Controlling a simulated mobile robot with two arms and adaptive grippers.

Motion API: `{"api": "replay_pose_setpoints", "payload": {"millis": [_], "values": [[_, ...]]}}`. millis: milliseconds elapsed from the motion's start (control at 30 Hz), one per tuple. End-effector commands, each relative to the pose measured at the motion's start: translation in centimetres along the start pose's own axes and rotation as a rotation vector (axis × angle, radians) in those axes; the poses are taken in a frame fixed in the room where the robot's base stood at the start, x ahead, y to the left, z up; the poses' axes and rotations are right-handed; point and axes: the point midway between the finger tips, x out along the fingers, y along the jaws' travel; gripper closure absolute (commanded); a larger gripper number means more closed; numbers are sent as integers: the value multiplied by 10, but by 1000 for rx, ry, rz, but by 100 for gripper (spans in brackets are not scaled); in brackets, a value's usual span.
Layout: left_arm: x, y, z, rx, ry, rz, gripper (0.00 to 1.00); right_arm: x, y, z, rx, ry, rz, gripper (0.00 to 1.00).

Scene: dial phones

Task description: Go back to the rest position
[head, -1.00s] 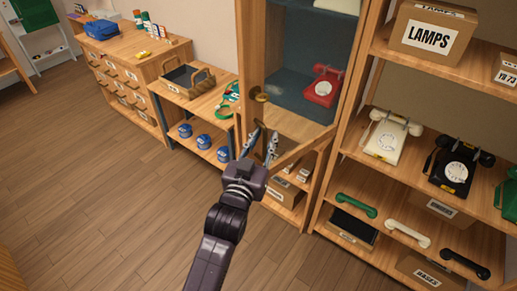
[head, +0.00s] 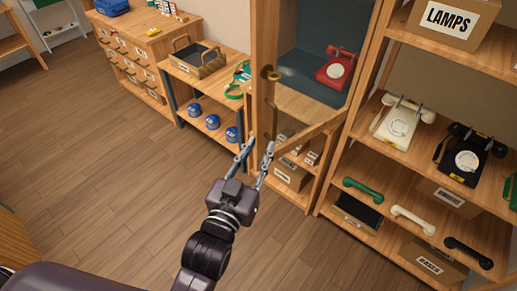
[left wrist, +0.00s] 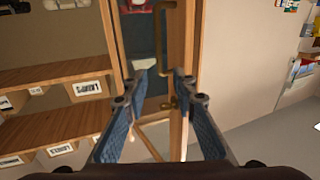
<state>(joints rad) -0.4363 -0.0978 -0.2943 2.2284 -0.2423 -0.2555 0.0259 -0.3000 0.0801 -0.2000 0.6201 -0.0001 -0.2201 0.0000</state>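My left gripper (head: 259,151) is open and empty in the head view. Its two fingers are spread in front of the lower part of the tall wooden cabinet (head: 262,35). In the left wrist view the open fingers (left wrist: 161,85) point toward the cabinet, with a brass handle (left wrist: 160,45) beyond and between them and nothing held. A red dial phone (head: 336,70) stands inside the cabinet. I cannot tell how far the cabinet door stands open. My right gripper is not in view.
A shelf on the right holds a LAMPS box (head: 449,22), a cream phone (head: 402,120), a black phone (head: 468,155) and several handsets. A low bench with a tray (head: 200,62) and a drawer chest (head: 140,50) stand at the back left. The wooden floor (head: 90,170) at left is clear.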

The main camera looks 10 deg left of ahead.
Motion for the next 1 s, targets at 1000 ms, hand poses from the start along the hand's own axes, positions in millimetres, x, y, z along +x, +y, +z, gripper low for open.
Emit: {"api": "replay_pose_setpoints", "payload": {"millis": [1000], "values": [[-80, 15, 405, 40, -685, 102, 75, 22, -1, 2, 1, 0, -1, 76]]}}
